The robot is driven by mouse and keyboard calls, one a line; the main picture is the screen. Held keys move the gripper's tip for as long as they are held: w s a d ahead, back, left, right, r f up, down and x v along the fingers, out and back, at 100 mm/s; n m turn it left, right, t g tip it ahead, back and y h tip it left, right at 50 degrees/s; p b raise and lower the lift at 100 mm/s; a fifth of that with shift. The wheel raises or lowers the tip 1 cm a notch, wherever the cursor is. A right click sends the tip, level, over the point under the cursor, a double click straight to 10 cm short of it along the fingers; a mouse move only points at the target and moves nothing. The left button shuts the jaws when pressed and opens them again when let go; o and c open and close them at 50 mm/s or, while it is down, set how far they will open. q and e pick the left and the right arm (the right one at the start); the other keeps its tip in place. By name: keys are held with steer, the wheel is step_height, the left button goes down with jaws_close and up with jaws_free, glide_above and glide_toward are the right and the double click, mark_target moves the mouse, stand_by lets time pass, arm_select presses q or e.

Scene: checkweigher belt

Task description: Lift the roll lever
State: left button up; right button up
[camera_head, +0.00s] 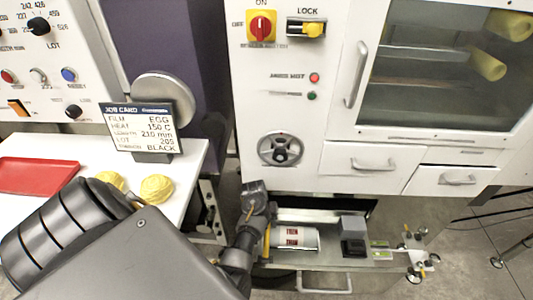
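My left arm comes in from the lower left, and its small dark end, my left gripper (256,193), is in front of the white machine, below the handwheel (281,149). Its fingers are too small to tell open from shut. A thin yellow upright piece (267,238) stands just right of my wrist, beside a white roll with red print (294,239) on the low shelf (335,268). It may be the roll lever, but I cannot be sure. Contact between it and my gripper cannot be made out. My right gripper is not in view.
A grey block (353,227) and small knobs are on the shelf. Drawers (372,165) and a glazed door (430,75) are above.

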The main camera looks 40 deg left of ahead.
arm_select(q)
steer(key=shift+f, duration=0.2)
steer(key=shift+f, duration=0.1)
jaws_close()
